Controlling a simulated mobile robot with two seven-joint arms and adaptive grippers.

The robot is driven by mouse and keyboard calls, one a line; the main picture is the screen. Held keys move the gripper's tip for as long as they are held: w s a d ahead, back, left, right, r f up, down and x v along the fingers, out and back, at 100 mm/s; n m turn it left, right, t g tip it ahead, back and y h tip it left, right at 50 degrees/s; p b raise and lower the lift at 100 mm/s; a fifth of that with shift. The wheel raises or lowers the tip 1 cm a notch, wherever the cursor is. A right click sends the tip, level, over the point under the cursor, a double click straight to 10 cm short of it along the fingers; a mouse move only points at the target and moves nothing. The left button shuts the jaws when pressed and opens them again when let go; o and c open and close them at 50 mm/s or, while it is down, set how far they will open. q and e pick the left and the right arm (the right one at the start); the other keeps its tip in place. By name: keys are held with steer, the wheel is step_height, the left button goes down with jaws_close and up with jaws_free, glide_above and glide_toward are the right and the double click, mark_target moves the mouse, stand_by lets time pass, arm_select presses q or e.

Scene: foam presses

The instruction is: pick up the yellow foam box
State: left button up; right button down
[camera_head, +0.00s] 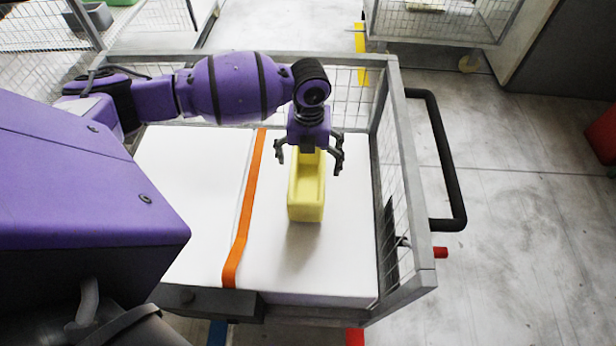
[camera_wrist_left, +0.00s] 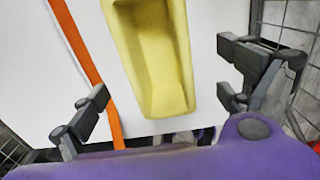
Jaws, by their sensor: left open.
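The yellow foam box (camera_head: 307,198) is an open, hollow block on the white surface (camera_head: 345,240) inside a wire-sided cart. My left gripper (camera_head: 309,164) is over the far part of the box, with its fingers spread to either side and not visibly touching it. In the left wrist view the yellow foam box (camera_wrist_left: 160,70) lies between the two open fingers of the left gripper (camera_wrist_left: 165,98), with white surface showing on both sides. Part of the box's far end is hidden by the gripper in the head view. My right gripper is not in view.
An orange strap (camera_head: 243,210) runs along the white surface left of the box. The cart's mesh side (camera_head: 393,190) and black handle (camera_head: 445,160) stand to the right. Another wire cart (camera_head: 440,20) is at the back. Open floor lies to the right.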

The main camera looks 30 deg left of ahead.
mark_target(308, 188)
arm_select(q)
step_height(308, 188, down, 5)
steer(key=shift+s+a+r, duration=0.1)
steer(key=shift+s+r, duration=0.05)
steer(key=shift+f, duration=0.5)
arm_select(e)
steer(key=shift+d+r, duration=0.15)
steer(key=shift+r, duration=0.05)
arm_select(q)
steer(key=c, duration=1.1)
